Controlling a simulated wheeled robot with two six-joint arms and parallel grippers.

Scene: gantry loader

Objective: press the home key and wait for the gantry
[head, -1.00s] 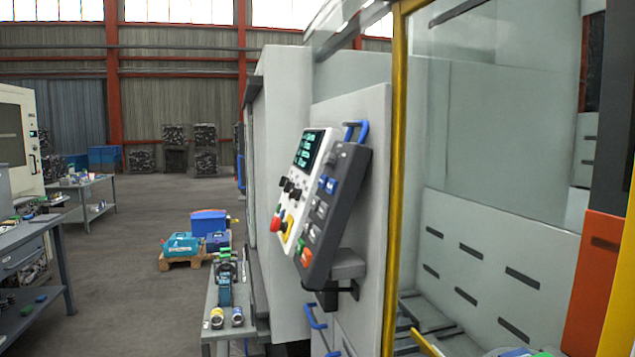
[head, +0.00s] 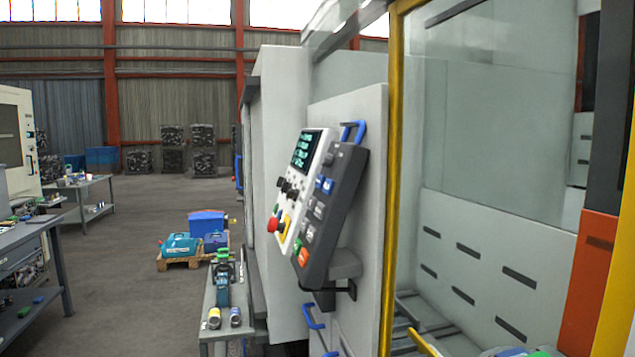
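A control panel (head: 306,197) is mounted tilted on the grey machine front, seen at an angle in the head view. It has a small dark screen (head: 306,150) with green text. Its dark keypad (head: 326,207) carries blue, grey, green and orange keys. A red knob (head: 272,225) and a yellow part sit on its white side. The key labels are too small to read, so I cannot tell which is the home key. The gantry is not clearly recognisable. Neither of my grippers is in view.
A yellow post (head: 393,190) borders a glazed enclosure on the right. A narrow grey bench (head: 226,300) with bottles stands below left of the panel. Blue and teal boxes (head: 182,246) sit on a pallet. A workbench (head: 30,240) is at far left. Floor between is open.

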